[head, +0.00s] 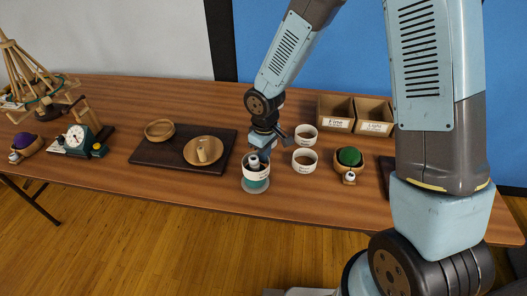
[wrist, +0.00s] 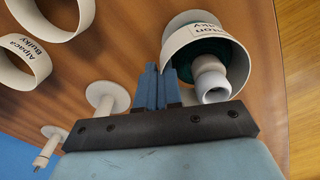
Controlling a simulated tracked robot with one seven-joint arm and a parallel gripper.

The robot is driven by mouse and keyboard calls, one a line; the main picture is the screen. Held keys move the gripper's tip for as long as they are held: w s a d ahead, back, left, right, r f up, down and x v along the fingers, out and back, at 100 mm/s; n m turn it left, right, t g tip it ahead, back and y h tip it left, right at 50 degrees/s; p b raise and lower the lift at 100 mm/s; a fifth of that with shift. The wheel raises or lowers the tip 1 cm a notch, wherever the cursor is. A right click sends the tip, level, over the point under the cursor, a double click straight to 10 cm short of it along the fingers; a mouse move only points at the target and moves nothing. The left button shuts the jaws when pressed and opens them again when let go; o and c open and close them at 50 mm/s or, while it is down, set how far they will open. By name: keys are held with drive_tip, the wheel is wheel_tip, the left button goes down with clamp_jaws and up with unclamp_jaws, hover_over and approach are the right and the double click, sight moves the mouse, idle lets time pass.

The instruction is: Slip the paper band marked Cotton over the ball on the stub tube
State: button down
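A cream paper band (head: 257,174) with dark lettering sits around the teal ball (head: 257,184) on a pale round base near the table's front edge. Its label is only partly readable; the wrist view shows the band (wrist: 207,33) with the ending of a word. Teal shows below the band in the head view and inside it in the wrist view (wrist: 207,47). The pale stub tube (wrist: 212,82) stands up through the middle. My gripper (wrist: 163,68) is at the band's rim, fingers close together and seemingly pinching its wall; the fingertips are partly hidden in the head view (head: 263,150).
Two empty bands (head: 306,134) (head: 304,160) stand to the right; one reads Alpaca Bulky (wrist: 25,58). A bowl with a green ball (head: 349,156) and labelled bins (head: 336,124) lie beyond. A dark board (head: 160,153) with wooden dishes lies left. The table's front edge is close.

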drive_tip(key=shift+f, duration=0.25)
drive_tip(key=c, duration=1.2)
unclamp_jaws()
drive_tip(key=shift+r, duration=0.1)
drive_tip(key=shift+w+r, duration=0.1)
drive_tip(key=shift+r, duration=3.75)
